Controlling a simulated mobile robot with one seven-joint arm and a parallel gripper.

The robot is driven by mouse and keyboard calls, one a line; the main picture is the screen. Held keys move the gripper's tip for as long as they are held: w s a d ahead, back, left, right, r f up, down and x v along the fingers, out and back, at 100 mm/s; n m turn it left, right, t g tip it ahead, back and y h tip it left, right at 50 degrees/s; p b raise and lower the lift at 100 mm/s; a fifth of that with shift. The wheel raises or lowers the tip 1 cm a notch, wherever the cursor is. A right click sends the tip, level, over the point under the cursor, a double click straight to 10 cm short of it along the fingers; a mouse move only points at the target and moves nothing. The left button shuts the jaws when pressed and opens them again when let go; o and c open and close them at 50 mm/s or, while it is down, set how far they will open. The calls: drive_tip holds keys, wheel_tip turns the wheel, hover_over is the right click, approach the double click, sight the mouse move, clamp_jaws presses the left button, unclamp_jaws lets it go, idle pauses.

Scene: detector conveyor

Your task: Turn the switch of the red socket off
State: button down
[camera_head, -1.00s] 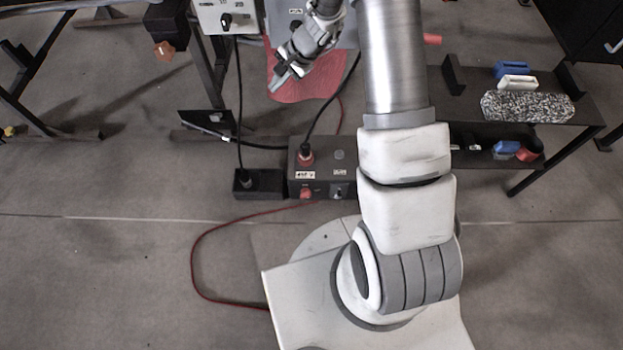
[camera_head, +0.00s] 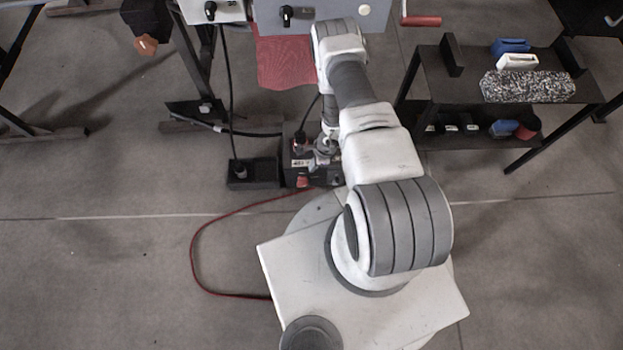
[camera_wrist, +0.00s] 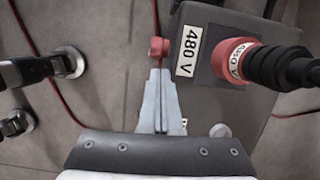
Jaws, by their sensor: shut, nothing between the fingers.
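A dark box on the floor (camera_head: 290,178) carries the red socket (camera_wrist: 232,60), with a black plug (camera_wrist: 283,68) in it. Its label (camera_wrist: 187,51) reads 480 V. The red switch knob (camera_wrist: 158,48) sits at the box edge beside the label; it also shows in the head view (camera_head: 302,182). My gripper (camera_wrist: 158,73) is shut and empty, its fingertips right at the red knob. I cannot tell if they touch it. A grey knob (camera_wrist: 221,131) lies to the right of the fingers. In the head view my arm hides the right part of the box.
A small black socket block (camera_head: 254,174) with a plugged cable stands left of the box. A red cable (camera_head: 194,250) loops over the floor. Grey panels with black knobs (camera_head: 320,16) hang behind. A dark shelf (camera_head: 432,80) with several objects stands at the right.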

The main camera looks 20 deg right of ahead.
wheel_tip(320, 180, down, 12)
drive_tip(key=s+b, duration=0.1)
drive_tip(key=b, duration=0.5)
drive_tip(key=shift+a+r+m, duration=0.15)
drive_tip(key=shift+a+m, duration=0.15)
drive_tip(key=shift+a, duration=0.05)
drive_tip(key=shift+a+r+g+h+p, duration=0.15)
drive_tip(key=shift+r+g+h+p, duration=0.2)
drive_tip(key=shift+h+p, duration=0.55)
